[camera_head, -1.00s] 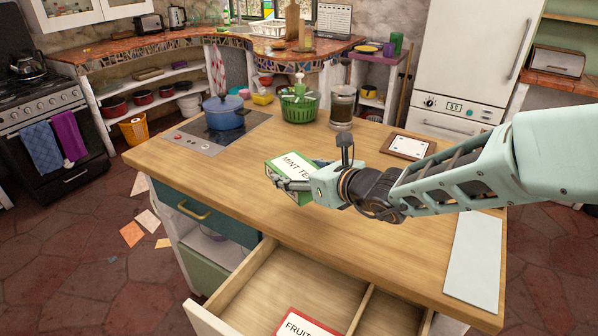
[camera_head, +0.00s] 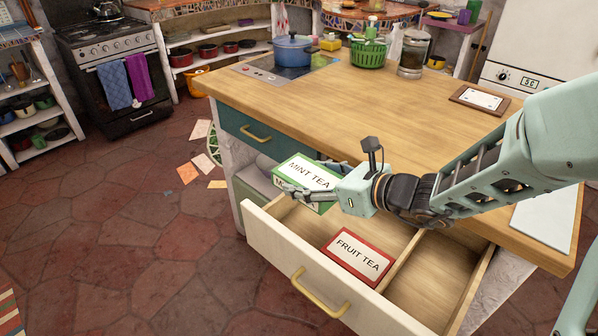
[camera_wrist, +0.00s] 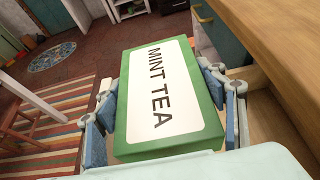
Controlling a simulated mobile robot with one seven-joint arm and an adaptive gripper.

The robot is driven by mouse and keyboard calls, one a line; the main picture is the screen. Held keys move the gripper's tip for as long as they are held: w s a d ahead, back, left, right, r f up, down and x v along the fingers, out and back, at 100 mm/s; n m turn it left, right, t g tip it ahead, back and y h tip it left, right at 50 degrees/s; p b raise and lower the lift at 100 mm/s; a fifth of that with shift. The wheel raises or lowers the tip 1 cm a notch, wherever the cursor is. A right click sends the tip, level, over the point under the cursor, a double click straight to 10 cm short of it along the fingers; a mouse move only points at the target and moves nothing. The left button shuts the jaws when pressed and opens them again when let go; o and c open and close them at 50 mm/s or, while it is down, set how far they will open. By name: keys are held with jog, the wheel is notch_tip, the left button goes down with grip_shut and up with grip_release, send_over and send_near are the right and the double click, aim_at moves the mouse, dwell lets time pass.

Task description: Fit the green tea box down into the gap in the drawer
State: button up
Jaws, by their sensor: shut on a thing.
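The green box labelled MINT TEA (camera_head: 307,174) is held in my gripper (camera_head: 302,190), above the left end of the open drawer (camera_head: 284,249). In the wrist view the mint tea box (camera_wrist: 160,95) lies between the two fingers of my gripper (camera_wrist: 165,112), label facing the camera. A red box labelled FRUIT TEA (camera_head: 358,256) lies in the drawer's left compartment, against a wooden divider (camera_head: 401,262). Bare drawer floor shows around the red box. My gripper hides part of the drawer's left end.
The wooden counter top (camera_head: 400,110) overhangs the drawer's back. It carries a blue pot (camera_head: 292,50), a green basket (camera_head: 368,53), a glass jar (camera_head: 412,55) and a framed card (camera_head: 480,99). The right drawer compartment (camera_head: 440,275) is empty.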

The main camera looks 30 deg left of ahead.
notch_tip(320, 180, down, 6)
jog(key=b, duration=0.5)
jog(key=shift+s+f+b, duration=0.1)
jog(key=shift+f+b, duration=3.45)
jog(key=shift+f, duration=0.05)
dwell(3.2)
jog(key=o, duration=1.3)
